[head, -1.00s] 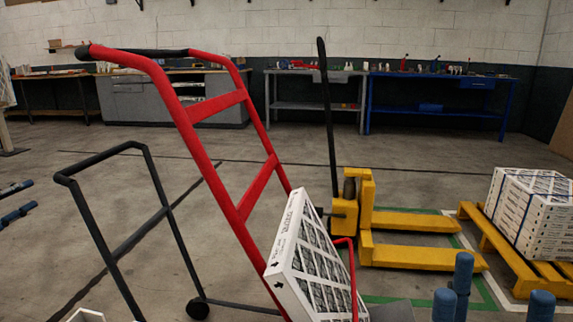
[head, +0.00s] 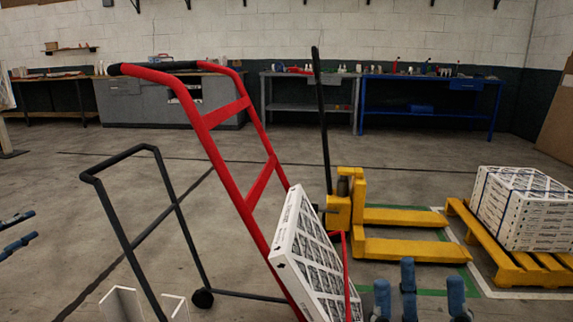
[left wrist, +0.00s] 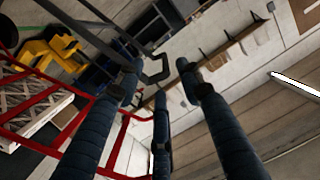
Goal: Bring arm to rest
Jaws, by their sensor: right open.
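A white boxed filter (head: 312,262) with a dark patterned face leans tilted on the red hand truck (head: 208,118). My right gripper (head: 412,278) is at the bottom right of the head view, to the right of this box. Its blue fingers point up, spread apart, with nothing seen between them. My left gripper (head: 18,230) shows only in part at the left edge of the head view. In the left wrist view my left gripper (left wrist: 158,78) has its three fingers apart and nothing between them.
A yellow pallet jack (head: 400,248) stands behind the box. A yellow pallet (head: 482,243) at the right bears stacked boxed filters (head: 528,208). A dark tubular frame (head: 115,220) stands at the left, near white pieces (head: 120,303). Workbenches (head: 430,78) line the wall.

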